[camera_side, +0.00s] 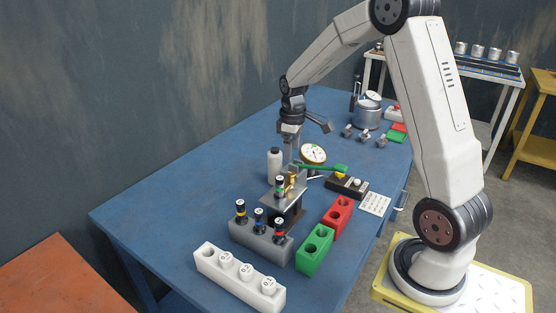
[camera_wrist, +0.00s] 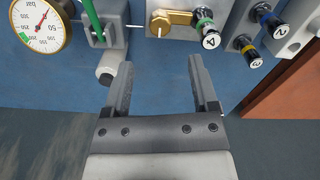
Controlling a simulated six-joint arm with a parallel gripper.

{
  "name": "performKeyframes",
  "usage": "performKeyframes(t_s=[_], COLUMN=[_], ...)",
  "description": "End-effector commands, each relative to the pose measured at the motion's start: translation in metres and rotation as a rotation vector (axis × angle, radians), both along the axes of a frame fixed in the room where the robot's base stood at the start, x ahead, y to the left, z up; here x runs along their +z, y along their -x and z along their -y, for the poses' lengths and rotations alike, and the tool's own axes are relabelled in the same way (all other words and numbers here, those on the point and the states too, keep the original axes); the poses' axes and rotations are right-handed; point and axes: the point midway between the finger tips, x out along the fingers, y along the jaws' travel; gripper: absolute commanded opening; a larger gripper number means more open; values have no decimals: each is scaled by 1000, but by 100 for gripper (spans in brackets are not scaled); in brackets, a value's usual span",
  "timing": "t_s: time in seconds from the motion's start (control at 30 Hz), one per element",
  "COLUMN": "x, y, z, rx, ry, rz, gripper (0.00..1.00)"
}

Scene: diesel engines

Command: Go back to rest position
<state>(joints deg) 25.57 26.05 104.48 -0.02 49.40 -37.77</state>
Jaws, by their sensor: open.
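My gripper (camera_side: 290,157) points down above the blue table, just behind the test stand with the gauge. In the wrist view my gripper (camera_wrist: 161,75) has its two fingers apart, with nothing between them. A numbered injector (camera_side: 280,187) stands at the metal test stand (camera_side: 285,200); in the wrist view the injector (camera_wrist: 207,35) shows the number 4 beside a brass fitting (camera_wrist: 172,22). The round gauge (camera_side: 313,154) and green lever (camera_side: 322,168) are close to my gripper. From the side, the fingertips are partly hard to separate from the stand behind.
A grey rack (camera_side: 245,237) holds three injectors. A white rack (camera_side: 210,262) holds several numbered white pieces. Red (camera_side: 336,217) and green (camera_side: 314,250) blocks stand to the right. The table's left part (camera_side: 170,200) is clear.

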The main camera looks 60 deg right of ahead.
Motion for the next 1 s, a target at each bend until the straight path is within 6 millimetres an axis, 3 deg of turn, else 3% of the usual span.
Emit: performKeyframes(t_s=[0.27,0.47,0.8,1.0], x=[0,-2,-11,-17], y=[4,19,74,106], z=[-21,-66,-153,-182], rx=[-13,-50,-145,-191], ry=[7,18,7,-15], rz=[16,59,166,213], gripper=[76,76,76,76])
